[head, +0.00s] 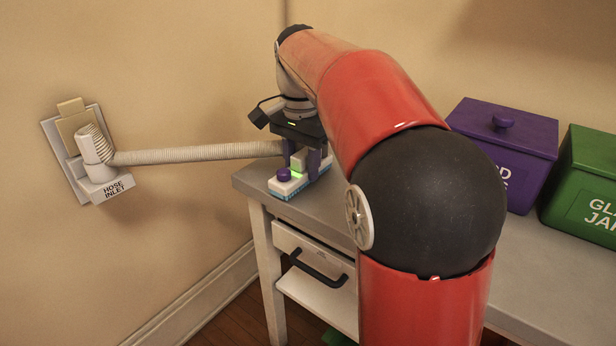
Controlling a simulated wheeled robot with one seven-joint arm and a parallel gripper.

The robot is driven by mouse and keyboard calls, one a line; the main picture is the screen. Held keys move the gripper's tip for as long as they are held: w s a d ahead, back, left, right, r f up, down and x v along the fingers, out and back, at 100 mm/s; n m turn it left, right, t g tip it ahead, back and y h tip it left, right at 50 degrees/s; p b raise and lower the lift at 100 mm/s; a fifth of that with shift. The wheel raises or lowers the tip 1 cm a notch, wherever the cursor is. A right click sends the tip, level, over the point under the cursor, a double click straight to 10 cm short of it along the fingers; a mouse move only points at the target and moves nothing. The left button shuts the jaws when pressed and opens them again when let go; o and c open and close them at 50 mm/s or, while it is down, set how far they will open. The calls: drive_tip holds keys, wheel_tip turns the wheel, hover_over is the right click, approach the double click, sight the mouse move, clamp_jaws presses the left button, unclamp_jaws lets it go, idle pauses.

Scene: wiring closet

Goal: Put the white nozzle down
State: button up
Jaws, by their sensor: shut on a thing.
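The white nozzle (282,188) has a blue strip along its bottom edge and a purple knob on top at its near end. My gripper (306,165) points down over it, its purple fingers on either side, shut on it. The nozzle is at the left end of the grey tabletop (262,176); I cannot tell whether it touches the top or hangs just above it. A pale ribbed hose (200,154) runs from the wall to the gripper; its end by the nozzle is hidden.
The wall fitting labelled HOSE INLET (110,190) is at left. A purple lidded bin (500,145) and a green bin (585,185) stand on the table at right. A drawer (312,262) with a black handle is below the top. My arm hides the table's middle.

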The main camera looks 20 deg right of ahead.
sight(301, 154)
drive_tip(key=shift+f, duration=0.2)
drive_tip(key=shift+f, duration=0.15)
drive_tip(key=o, duration=1.2)
wheel_tip(301, 154, up, 12)
drive_tip(key=p, duration=0.3)
